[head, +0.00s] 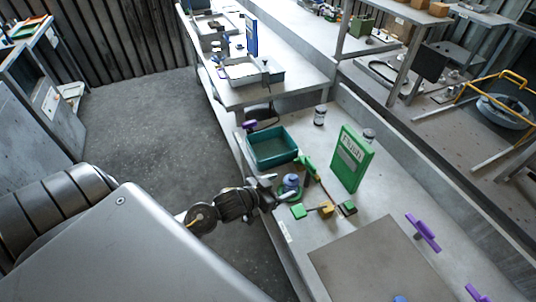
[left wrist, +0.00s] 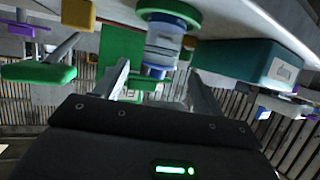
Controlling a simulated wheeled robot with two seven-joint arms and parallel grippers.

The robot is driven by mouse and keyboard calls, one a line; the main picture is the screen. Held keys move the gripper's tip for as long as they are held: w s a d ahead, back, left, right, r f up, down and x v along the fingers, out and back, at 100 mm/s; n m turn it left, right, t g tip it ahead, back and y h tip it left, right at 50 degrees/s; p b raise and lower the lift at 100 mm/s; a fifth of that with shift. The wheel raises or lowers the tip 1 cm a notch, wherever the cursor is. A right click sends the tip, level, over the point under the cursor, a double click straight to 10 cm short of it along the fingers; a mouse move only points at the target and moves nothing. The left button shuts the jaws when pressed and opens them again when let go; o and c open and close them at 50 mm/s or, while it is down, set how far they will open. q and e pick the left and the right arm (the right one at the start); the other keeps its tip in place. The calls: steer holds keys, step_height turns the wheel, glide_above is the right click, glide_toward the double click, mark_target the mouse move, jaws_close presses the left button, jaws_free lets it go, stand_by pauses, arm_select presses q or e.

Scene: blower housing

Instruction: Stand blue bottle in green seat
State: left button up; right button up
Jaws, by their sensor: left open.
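The blue bottle (head: 291,181) stands upright on the bench near its left edge, with a round blue top. The green seat (head: 284,197) shows as a green ring around the bottle's foot. The left wrist view, upside down, shows the bottle (left wrist: 163,42) with its base at the round green seat (left wrist: 170,12); how deep it sits I cannot tell. My left gripper (head: 270,189) is open, just left of the bottle. In the left wrist view its fingers (left wrist: 160,88) lie either side of the bottle, with gaps visible. My right gripper is out of view.
A teal bin (head: 272,148) stands behind the bottle. A green box (head: 351,158) stands to its right. A purple handle (head: 423,232) is further right. A grey mat (head: 375,262) lies bare at the front.

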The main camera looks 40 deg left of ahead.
arm_select(q)
steer(key=v, duration=0.6)
steer(key=shift+b, duration=0.3)
steer(key=shift+w, duration=0.1)
